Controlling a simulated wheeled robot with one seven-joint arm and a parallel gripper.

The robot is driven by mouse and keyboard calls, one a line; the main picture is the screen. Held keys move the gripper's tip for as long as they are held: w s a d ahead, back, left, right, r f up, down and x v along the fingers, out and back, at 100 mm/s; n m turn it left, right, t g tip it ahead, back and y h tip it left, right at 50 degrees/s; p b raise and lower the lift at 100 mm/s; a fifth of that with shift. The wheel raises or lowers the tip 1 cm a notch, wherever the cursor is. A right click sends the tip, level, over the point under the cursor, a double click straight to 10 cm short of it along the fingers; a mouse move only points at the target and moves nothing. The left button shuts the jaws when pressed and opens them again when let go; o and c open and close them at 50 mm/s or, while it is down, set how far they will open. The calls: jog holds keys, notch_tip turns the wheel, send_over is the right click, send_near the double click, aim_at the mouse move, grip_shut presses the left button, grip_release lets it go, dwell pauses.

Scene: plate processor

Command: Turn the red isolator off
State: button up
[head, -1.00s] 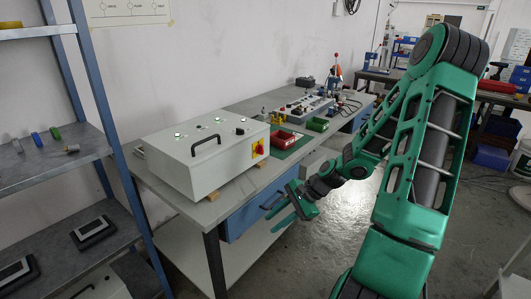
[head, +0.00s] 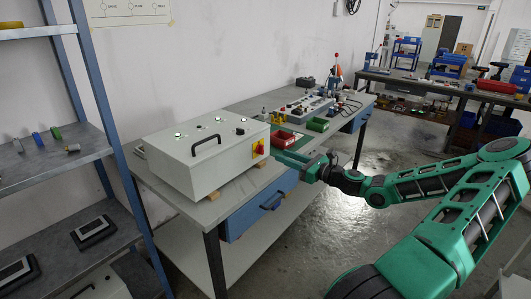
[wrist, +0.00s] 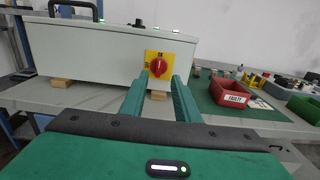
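The red isolator (wrist: 158,67) is a red rotary knob on a yellow plate on the side of a white-grey control box (wrist: 100,55). In the head view the isolator (head: 258,149) is on the box's right end face. My gripper (head: 280,156) is in front of that face, with its green fingers pointing at the isolator. In the wrist view my gripper (wrist: 160,82) is open, its two fingers spread below and to either side of the knob. Nothing is between the fingers, and they appear apart from the knob. The knob's grip looks roughly upright.
The box stands on wooden blocks (wrist: 62,82) on a grey bench. A red bin (wrist: 231,92) labelled faulty sits right of the fingers on a green mat (wrist: 215,112). A black handle (head: 206,144) is on the box top. A shelf rack (head: 60,150) stands at left.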

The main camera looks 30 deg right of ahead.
aim_at(263, 148)
jog(key=x, duration=0.9)
jog(key=shift+s+f, duration=0.1)
jog(key=shift+a, duration=0.1)
grip_shut()
